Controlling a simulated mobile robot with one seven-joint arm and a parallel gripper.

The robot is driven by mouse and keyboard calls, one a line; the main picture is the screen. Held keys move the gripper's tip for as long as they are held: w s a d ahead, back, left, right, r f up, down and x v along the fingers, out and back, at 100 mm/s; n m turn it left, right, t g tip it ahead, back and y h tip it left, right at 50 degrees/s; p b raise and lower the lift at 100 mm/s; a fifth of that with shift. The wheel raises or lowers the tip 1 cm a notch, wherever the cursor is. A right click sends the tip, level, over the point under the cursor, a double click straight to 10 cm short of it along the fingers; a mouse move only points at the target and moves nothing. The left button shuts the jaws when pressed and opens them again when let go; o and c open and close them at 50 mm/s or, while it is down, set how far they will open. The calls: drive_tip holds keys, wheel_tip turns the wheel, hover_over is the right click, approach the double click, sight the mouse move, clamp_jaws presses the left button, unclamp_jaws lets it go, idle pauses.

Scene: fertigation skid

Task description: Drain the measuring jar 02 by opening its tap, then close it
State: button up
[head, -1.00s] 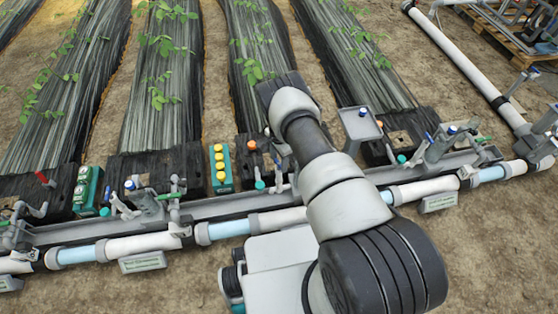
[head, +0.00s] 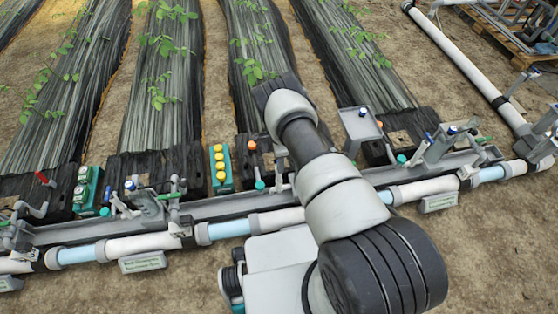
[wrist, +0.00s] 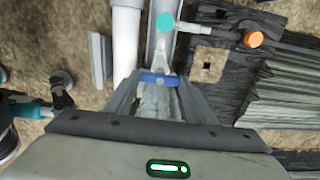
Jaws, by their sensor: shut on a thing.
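In the wrist view my gripper (wrist: 158,88) has its two grey fingers closed in on a blue tap handle (wrist: 160,79), and it is shut on that handle. A pale, clear-looking part shows between the fingers just below the handle; I cannot tell whether it is the measuring jar. No number 02 can be read. In the head view my arm covers the gripper and the tap handle.
A teal knob (wrist: 165,22) and an orange knob (wrist: 253,39) are close to my gripper. A white pipe (wrist: 126,45) runs beside it. Similar stations line the grey channel, with a yellow-buttoned box (head: 220,167) left of my arm. Bare soil lies in front.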

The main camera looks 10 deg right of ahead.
drive_tip(key=o, duration=1)
drive_tip(key=shift+o, duration=0.2)
wheel_tip(320, 180, up, 17)
drive_tip(key=p, duration=0.4)
drive_tip(key=shift+r+p, duration=0.2)
drive_tip(key=shift+p, duration=0.2)
